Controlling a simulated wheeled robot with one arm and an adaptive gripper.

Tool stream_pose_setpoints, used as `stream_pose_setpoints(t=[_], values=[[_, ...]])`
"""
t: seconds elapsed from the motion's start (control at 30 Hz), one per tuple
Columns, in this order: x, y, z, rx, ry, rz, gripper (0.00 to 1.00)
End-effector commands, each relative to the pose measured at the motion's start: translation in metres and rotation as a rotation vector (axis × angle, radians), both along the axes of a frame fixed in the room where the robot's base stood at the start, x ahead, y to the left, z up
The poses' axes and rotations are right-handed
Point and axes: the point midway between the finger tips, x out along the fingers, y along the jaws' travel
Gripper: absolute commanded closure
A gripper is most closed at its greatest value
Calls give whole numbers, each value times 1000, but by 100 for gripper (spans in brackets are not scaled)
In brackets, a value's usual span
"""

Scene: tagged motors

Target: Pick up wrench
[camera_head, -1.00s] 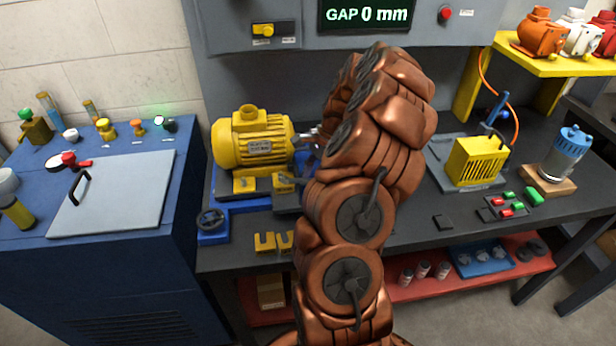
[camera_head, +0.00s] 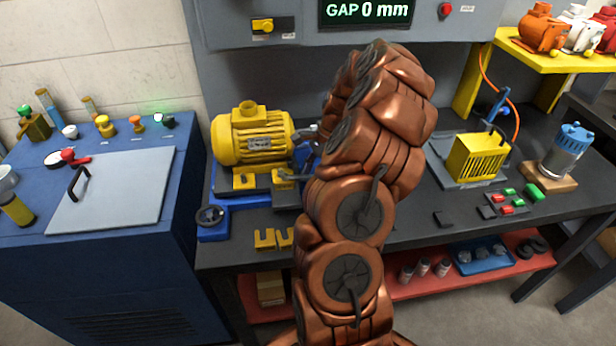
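I cannot make out a wrench in the camera_head view; it may be hidden behind my copper arm, which fills the middle of the picture. A small part of my gripper (camera_head: 312,138) may show at the left edge of the arm, just right of the yellow motor (camera_head: 252,137). Its fingertips are not clear, so I cannot tell if it is open, shut or holding anything.
The yellow motor sits on a blue base on the dark workbench (camera_head: 420,232). A yellow finned box (camera_head: 478,157), small red and green blocks and a blue-silver motor (camera_head: 566,153) stand at the right. A blue cabinet (camera_head: 95,260) is at the left.

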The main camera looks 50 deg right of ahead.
Motion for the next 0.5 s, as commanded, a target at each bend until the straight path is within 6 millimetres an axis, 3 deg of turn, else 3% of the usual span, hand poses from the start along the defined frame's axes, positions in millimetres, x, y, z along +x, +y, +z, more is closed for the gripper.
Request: stream_pose_setpoints(t=[0.07,0.43,0.5], values=[[0,0,0,0,0,0,60],[0,0,0,0,0,0,98],[0,0,0,0,0,0,100]])
